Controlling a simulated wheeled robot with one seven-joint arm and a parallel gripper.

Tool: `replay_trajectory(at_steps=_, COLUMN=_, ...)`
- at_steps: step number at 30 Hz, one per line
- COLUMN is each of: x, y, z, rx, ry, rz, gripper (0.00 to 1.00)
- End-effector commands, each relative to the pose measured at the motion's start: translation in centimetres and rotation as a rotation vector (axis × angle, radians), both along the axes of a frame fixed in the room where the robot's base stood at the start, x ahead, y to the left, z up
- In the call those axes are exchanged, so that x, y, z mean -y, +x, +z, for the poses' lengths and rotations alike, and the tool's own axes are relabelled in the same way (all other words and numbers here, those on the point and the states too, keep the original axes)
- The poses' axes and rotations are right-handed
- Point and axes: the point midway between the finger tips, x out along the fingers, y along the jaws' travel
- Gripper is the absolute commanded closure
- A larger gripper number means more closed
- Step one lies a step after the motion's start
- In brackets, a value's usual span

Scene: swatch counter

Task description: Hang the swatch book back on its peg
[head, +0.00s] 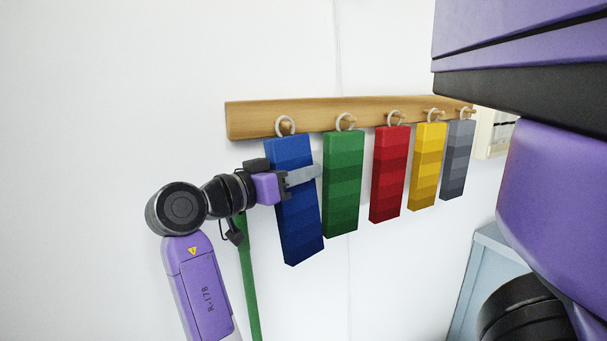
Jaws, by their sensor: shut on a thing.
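The blue swatch book (297,225) is at the left end of the wooden peg rail (250,117), banded in darker blues towards its bottom and slightly tilted. My gripper (303,176) is shut on its upper part, coming from the left, with a grey finger across its front face. The book's ring (286,125) is at the leftmost peg (286,126). The peg's end shows inside the ring's outline, but I cannot tell whether the ring rests on the peg. The gripper's far finger is hidden behind the book.
Green (343,190), red (390,175), yellow (428,168) and grey (457,162) swatch books hang from the rail to the right, the green one close beside the blue. A green strip (249,285) stands behind my arm. A pale blue cabinet (480,275) is lower right.

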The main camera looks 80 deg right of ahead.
Motion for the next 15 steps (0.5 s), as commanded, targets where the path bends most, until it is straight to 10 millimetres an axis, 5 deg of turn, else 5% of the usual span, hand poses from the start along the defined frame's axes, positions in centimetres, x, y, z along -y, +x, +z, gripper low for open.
replay_trajectory(at_steps=14, x=-0.01, y=0.0, z=0.05, rx=-0.001, ry=-0.001, rz=0.0, gripper=1.0)
replay_trajectory(at_steps=15, x=-0.01, y=0.0, z=0.05, rx=-0.001, ry=-0.001, rz=0.0, gripper=0.7)
